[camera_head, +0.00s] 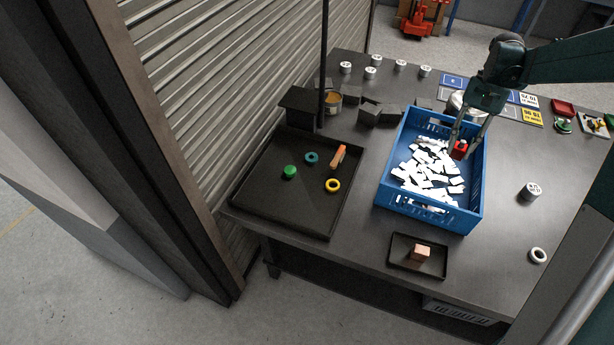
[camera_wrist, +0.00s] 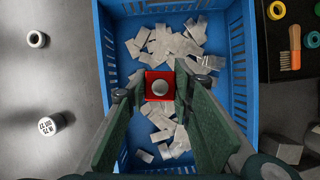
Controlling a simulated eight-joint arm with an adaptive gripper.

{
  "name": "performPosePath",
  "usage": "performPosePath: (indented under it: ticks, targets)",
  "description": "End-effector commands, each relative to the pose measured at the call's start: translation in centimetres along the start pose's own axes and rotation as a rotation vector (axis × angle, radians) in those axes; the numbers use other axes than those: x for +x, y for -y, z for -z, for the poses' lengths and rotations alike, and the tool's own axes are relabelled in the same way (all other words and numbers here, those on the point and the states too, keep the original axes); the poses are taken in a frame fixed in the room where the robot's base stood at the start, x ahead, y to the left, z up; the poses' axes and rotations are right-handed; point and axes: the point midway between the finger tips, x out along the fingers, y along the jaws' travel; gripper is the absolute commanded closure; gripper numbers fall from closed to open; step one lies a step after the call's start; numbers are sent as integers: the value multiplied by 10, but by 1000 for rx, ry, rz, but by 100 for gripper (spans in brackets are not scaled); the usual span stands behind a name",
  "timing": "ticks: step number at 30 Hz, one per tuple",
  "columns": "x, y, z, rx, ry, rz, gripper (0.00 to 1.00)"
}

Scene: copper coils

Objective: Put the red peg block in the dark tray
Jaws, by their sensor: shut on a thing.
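The red peg block (camera_head: 460,149) is between the fingers of my gripper (camera_head: 465,140), over the blue crate (camera_head: 428,213). In the wrist view the red peg block (camera_wrist: 159,86) shows as a red square with a round grey peg on top. My gripper is shut on it. A large dark tray (camera_head: 290,207) lies at the left of the table, holding a green piece, a teal ring, a yellow ring and an orange brush. A small dark tray (camera_head: 401,251) near the front edge holds a copper-coloured block (camera_head: 420,253).
Many white pieces (camera_head: 428,170) lie in the crate, whose walls stand around my gripper. A thin dark post (camera_head: 323,70) rises behind the large tray. Dark blocks (camera_head: 370,113) stand between tray and crate. White cylinders (camera_head: 531,190) and a white ring (camera_head: 538,255) stand at right.

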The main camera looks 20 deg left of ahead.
Motion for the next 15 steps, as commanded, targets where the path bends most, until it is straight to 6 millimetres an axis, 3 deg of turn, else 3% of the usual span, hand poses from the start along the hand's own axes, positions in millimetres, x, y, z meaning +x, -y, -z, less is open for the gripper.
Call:
performPosePath:
  ticks: [15]
  targets:
    - [12,131,-6,393,1,165,91]
